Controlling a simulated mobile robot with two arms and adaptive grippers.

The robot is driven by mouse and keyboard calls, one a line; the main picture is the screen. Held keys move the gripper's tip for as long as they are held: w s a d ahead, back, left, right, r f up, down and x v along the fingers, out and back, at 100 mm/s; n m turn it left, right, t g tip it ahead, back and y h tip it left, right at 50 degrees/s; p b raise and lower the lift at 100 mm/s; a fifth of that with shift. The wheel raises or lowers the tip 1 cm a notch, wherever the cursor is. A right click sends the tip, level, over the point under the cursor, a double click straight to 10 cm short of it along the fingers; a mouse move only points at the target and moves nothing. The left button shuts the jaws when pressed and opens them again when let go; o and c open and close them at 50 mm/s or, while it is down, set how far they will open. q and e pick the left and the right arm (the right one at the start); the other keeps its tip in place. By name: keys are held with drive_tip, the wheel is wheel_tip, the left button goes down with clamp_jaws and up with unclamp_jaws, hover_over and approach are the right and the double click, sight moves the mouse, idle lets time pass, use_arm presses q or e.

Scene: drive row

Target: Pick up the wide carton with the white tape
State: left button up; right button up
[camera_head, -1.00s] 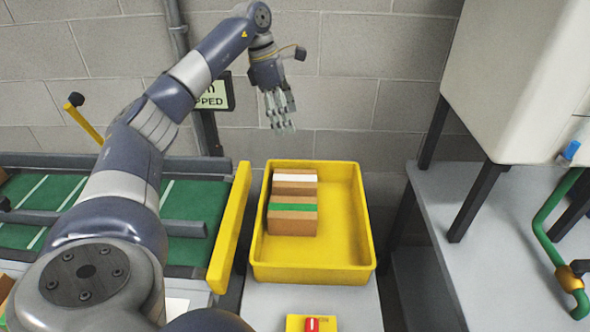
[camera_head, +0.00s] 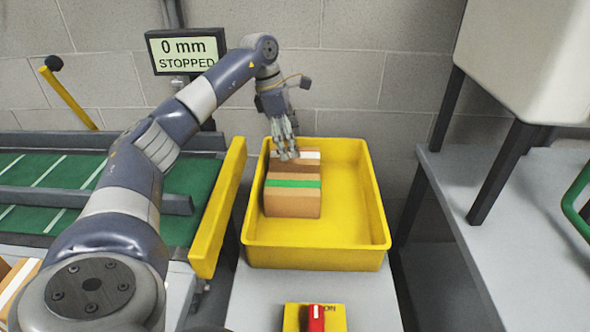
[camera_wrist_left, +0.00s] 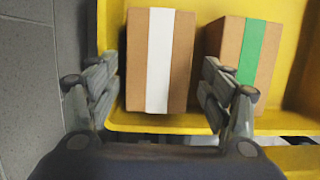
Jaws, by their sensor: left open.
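A brown carton with white tape (camera_head: 309,155) sits in the yellow tray, at its far left corner. It also shows in the left wrist view (camera_wrist_left: 182,75), with the tape running down its middle. My left gripper (camera_head: 287,153) is open and over this carton in the head view, partly hiding it. In the left wrist view the open fingers (camera_wrist_left: 158,75) appear on either side of the carton; I cannot tell whether they touch it. My right gripper is not in view.
A carton with green tape (camera_head: 292,200) stands close beside it in the yellow tray (camera_head: 350,256). The tray's right half is empty. Another carton with white tape (camera_head: 16,282) is partly cut off at lower left. A green conveyor (camera_head: 190,215) reads "STOPPED" on its display (camera_head: 187,50).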

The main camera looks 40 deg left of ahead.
sight(293, 160)
use_arm(q)
drive_tip(key=shift+a+b+x, duration=0.15)
drive_tip(key=shift+b+x, duration=0.15)
drive_tip(key=shift+x, duration=1.3)
drive_tip(key=shift+a+b+x, duration=0.1)
drive_tip(key=shift+b+x, duration=0.15)
drive_tip(key=shift+x, duration=1.3)
drive_tip(key=shift+s, duration=0.15)
drive_tip(key=c, duration=1)
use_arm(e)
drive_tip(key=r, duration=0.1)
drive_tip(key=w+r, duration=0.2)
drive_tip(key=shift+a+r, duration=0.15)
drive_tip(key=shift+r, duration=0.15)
